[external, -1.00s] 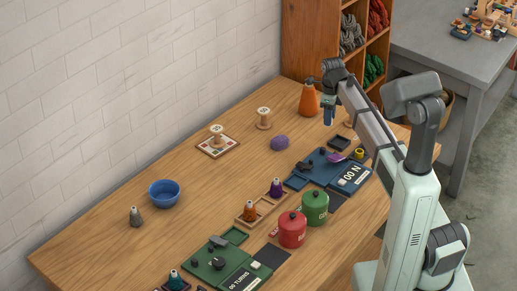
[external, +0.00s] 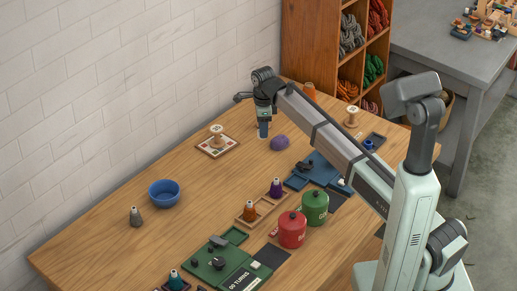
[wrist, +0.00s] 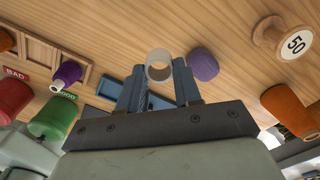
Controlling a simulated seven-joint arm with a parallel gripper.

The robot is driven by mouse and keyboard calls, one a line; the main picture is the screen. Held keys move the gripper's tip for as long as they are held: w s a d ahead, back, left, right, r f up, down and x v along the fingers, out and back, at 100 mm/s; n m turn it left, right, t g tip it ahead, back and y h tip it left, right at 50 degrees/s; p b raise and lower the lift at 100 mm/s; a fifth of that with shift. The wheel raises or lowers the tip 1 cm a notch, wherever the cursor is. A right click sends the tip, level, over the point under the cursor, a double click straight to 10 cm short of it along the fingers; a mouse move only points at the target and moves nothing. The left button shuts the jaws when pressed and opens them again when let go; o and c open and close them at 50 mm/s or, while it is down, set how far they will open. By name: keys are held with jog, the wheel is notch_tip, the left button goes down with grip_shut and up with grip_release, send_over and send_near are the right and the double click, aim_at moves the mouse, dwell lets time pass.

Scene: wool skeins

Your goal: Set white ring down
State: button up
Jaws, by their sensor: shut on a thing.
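The white ring (wrist: 159,66) is held between the fingertips of my gripper (wrist: 159,88) in the wrist view, its round opening visible. In the external view my gripper (external: 263,128) points down over the back of the wooden table, and the pale ring (external: 263,136) shows small at its tips. The ring is close to the tabletop; I cannot tell whether it touches. A purple wool ball (external: 280,142) lies just right of it, apart from it.
An orange cone (external: 309,88) and another spool (external: 351,116) are to the right. A blue bowl (external: 163,193) and red (external: 292,231) and green (external: 315,208) canisters are nearer. Bare wood lies between bowl and gripper.

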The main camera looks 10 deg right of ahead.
jog(key=shift+f, duration=5)
jog(key=shift+f, duration=0.1)
jog(key=o, duration=1)
notch_tip(320, 180, up, 12)
jog(key=shift+r, duration=0.1)
